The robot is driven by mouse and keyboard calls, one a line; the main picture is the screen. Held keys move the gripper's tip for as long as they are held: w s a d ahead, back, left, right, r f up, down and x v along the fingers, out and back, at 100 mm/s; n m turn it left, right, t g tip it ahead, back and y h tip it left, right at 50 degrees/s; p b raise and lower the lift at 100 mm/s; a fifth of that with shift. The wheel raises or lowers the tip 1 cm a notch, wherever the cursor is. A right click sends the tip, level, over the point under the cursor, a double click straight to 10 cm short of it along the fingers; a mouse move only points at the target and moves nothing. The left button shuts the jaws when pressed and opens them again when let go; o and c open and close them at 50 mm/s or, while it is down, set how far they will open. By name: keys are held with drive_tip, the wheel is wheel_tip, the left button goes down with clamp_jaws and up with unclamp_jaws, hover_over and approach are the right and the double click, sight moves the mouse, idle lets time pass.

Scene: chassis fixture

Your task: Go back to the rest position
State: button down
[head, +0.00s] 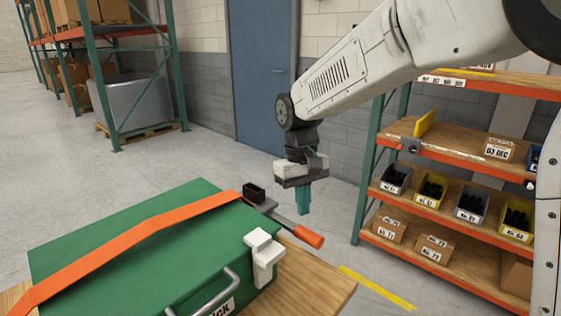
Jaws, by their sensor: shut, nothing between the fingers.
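My gripper (303,198) hangs from the end of my white arm, right of the green case, pointing down with teal fingers. It is shut and empty, in the air beside the case. The green case (150,250) lies on a wooden table (325,285) at the lower left. An orange strap (130,242) runs across its lid. A grey bar with an orange handle (308,236) and a black block (254,193) sits at its far right edge. A white latch (264,253) is on its near right side. The case's lower end is cut off by the frame.
A shelf rack (470,185) with bins and boxes stands on the right. A blue door (260,75) is in the back wall. A tall rack with a grey crate (133,102) stands at the left. The floor between is clear, with a yellow line (377,288) by the table.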

drive_tip(key=s+d+r+m+t, duration=0.1)
drive_tip(key=s+d, duration=0.5)
drive_tip(key=s, duration=0.3)
drive_tip(key=s+d+r+m+t, duration=0.1)
drive_tip(key=s+d+r+m, duration=0.1)
drive_tip(key=s+d, duration=0.4)
drive_tip(key=s+d+r+m+t, duration=0.1)
drive_tip(key=s+d+r, duration=0.1)
drive_tip(key=s+d, duration=0.5)
drive_tip(key=s, duration=0.5)
drive_tip(key=shift+s+m+y, duration=0.25)
drive_tip(key=shift+m+y, duration=0.15)
drive_tip(key=shift+a, duration=0.1)
drive_tip(key=w+a+r+n, duration=0.2)
drive_tip(key=w+a+n, duration=0.8)
drive_tip(key=n, duration=0.3)
drive_tip(key=w+a+r+n+h, duration=0.1)
drive_tip(key=w+a+r+n, duration=0.2)
drive_tip(key=w+a+n, duration=0.7)
drive_tip(key=shift+w+r+n+h, duration=0.3)
drive_tip(key=shift+w+n, duration=1.05)
drive_tip(key=shift+n, duration=0.65)
